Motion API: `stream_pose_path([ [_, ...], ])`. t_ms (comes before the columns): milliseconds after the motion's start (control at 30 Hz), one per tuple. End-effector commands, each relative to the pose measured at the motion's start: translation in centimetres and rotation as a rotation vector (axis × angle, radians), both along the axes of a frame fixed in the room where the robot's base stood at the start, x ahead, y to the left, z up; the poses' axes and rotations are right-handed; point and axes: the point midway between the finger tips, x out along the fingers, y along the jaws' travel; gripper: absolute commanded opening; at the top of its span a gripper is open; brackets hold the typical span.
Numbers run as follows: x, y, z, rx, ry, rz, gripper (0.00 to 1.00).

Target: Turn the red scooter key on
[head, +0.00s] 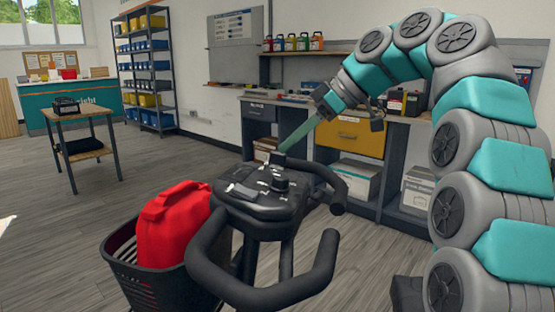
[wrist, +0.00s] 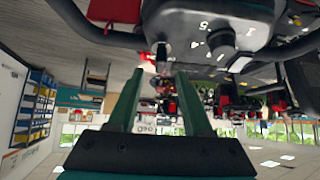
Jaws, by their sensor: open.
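A scooter's black control console (head: 258,200) stands in front of me between dark looped handlebars (head: 290,292). It carries a round knob (head: 281,183) and white markings. A small dark upright piece, which looks like the key (head: 277,159), stands at its far edge. My gripper (head: 290,146) reaches down from the upper right, with its green fingers pointing at that piece. In the wrist view my gripper (wrist: 157,74) has its two fingers apart. The key (wrist: 161,52) seems to lie just beyond the fingertips, near the gap; contact cannot be told. The scooter's body colour is mostly hidden.
A black basket (head: 155,285) holding a red canister (head: 172,225) sits left of the console. A workbench (head: 395,145) with a yellow drawer (head: 350,138) stands behind. A small wooden table (head: 75,116) is at left. Floor between is open.

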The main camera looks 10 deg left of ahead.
Motion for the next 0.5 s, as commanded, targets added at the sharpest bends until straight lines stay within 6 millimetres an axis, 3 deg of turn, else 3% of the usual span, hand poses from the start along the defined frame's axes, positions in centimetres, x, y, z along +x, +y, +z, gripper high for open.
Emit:
stream_pose_path([
  [500,0.4,3.3,-3.3,0.0,0.001,-0.001,0.5],
])
